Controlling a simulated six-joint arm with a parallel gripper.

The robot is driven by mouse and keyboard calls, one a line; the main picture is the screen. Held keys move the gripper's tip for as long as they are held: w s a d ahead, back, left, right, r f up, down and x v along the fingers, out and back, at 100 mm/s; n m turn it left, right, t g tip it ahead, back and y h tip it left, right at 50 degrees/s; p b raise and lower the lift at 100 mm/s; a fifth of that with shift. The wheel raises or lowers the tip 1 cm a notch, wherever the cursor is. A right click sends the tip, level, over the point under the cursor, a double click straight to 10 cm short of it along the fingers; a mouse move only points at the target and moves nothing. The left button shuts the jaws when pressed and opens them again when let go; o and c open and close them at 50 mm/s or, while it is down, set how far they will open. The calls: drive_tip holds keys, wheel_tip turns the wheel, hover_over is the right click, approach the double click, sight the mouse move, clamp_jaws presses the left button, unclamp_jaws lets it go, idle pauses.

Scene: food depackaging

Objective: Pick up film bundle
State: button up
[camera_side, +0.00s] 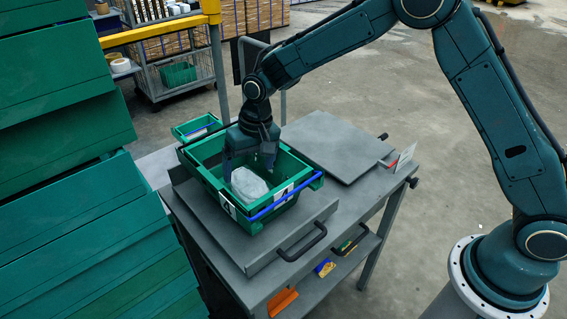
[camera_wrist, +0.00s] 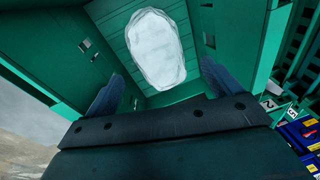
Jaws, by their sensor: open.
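The film bundle (camera_side: 248,186) is a pale, whitish, crumpled lump inside the green crate (camera_side: 241,222). In the wrist view the film bundle (camera_wrist: 156,48) lies on the slatted crate floor, beyond the fingertips and towards the top of the picture. My gripper (camera_side: 248,164) points down into the crate, its two fingers apart and empty. In the wrist view the fingers of my gripper (camera_wrist: 160,88) show left and right below the bundle, with a gap between them. They do not appear to touch it.
Green crate walls (camera_wrist: 238,45) rise close on both sides of my gripper. A blue bar (camera_side: 285,198) runs along the crate's front rim. The crate stands on a grey cart (camera_side: 345,208); a flat grey panel (camera_side: 330,143) lies to the right. A smaller green bin (camera_side: 197,128) is behind.

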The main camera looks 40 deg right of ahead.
sight(249, 178)
drive_tip(key=shift+f, duration=0.15)
drive_tip(key=shift+w+a+f, duration=0.1)
drive_tip(key=shift+a+f, duration=0.05)
drive_tip(key=shift+f, duration=1.05)
drive_tip(key=shift+w+a+f, duration=0.1)
drive_tip(key=shift+a+f, duration=0.05)
drive_tip(key=shift+f, duration=1.05)
drive_tip(key=c, duration=1.1)
